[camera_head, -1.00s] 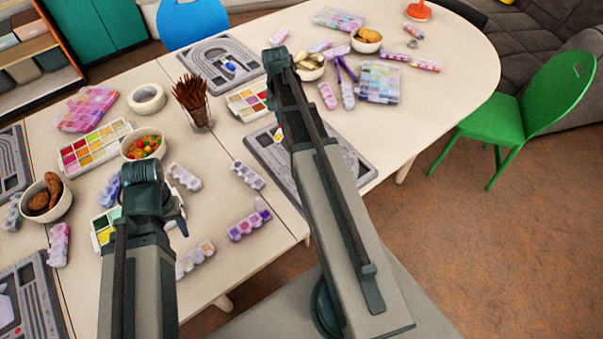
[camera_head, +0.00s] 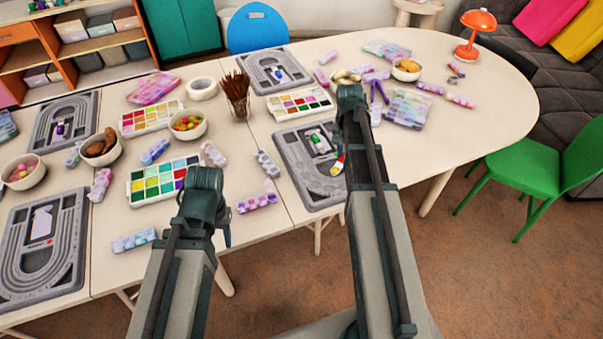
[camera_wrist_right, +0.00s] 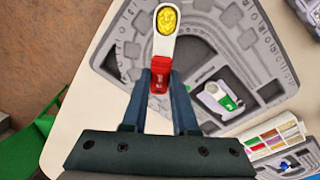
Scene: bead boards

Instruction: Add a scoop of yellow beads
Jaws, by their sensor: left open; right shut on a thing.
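A scoop (camera_wrist_right: 166,48) with a red grip and a white bowl end holds a heap of yellow beads (camera_wrist_right: 166,22). My right gripper (camera_wrist_right: 161,82) is shut on its red grip and holds it over a grey bead board (camera_wrist_right: 222,45). In the head view the scoop (camera_head: 338,165) shows at the right edge of that board (camera_head: 289,150); my right arm hides the gripper there. A small white container with a green part (camera_wrist_right: 219,96) lies in the board's middle recess. My left gripper (camera_head: 227,238) hangs low at the table's front edge, mostly hidden by its arm, open and empty.
Several bead boxes, including a green-and-yellow one (camera_head: 133,190) and a red-toned one (camera_head: 299,102), stand on the table. A brush cup (camera_head: 237,105) and bowls (camera_head: 187,130) stand among them. Other grey boards (camera_head: 22,250) lie around.

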